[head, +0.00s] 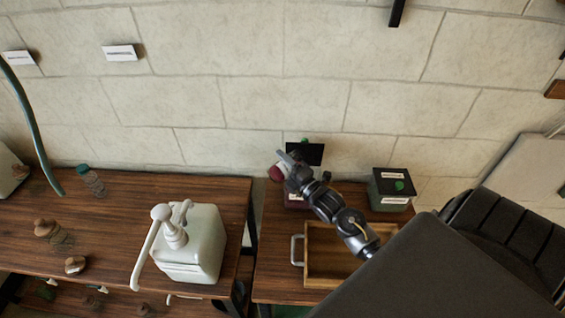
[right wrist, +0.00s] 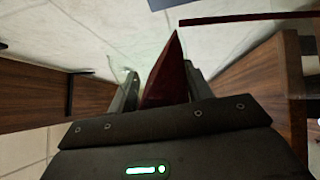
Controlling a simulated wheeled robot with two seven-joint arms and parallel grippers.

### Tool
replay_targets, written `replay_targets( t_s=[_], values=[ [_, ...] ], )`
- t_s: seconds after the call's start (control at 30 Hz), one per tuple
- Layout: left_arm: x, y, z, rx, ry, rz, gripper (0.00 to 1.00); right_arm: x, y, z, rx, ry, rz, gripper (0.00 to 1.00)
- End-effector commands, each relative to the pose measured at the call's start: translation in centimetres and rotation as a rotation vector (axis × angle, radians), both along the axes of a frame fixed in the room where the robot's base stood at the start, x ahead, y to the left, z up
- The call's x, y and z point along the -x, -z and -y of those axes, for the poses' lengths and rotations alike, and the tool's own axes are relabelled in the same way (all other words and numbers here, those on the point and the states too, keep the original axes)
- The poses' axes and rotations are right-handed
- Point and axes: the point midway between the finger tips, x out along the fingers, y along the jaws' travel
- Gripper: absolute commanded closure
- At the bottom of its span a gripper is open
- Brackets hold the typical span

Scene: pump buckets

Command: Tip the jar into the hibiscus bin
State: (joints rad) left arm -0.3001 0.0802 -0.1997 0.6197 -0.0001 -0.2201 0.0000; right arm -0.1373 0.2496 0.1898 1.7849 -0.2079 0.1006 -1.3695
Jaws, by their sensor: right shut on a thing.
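My right gripper (head: 289,170) is at the end of the dark arm in the head view, above the right-hand table near the wall. It is shut on a dark red jar (head: 275,173), which also shows as a dark red wedge (right wrist: 167,75) between the fingers in the right wrist view. Just behind and below the gripper stands a dark bin (head: 294,201) with a raised black lid (head: 306,153), mostly hidden by the gripper. Its label cannot be read, so I cannot confirm that it is the hibiscus bin. My left gripper is not in view.
A second bin (head: 391,188) with a dark top and green mark stands to the right. A wooden tray (head: 318,272) with a metal handle lies in front. A gap separates the tables.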

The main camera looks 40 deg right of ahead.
Motion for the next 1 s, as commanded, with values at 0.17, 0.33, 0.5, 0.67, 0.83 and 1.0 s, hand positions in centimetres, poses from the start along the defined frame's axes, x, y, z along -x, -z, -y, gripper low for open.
replay_targets(
  t_s=[0.17,0.33,0.5,0.67,0.83,1.0],
  values=[
    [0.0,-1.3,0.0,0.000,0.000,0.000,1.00,0.0,-0.9,0.2,-0.097,0.000,-0.007,0.83],
    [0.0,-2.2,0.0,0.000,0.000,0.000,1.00,-0.1,-1.4,0.5,-0.190,0.000,-0.016,0.83],
    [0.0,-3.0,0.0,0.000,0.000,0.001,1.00,-0.1,-1.8,0.8,-0.276,0.001,-0.022,0.83],
    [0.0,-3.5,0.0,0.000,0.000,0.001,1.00,-0.1,-2.0,1.0,-0.337,0.000,-0.028,0.83],
    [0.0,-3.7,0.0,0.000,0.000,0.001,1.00,-0.1,-2.0,1.2,-0.374,0.000,-0.030,0.83],
    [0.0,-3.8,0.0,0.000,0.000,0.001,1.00,-0.1,-2.0,1.2,-0.385,-0.001,-0.031,0.83]
  ],
)
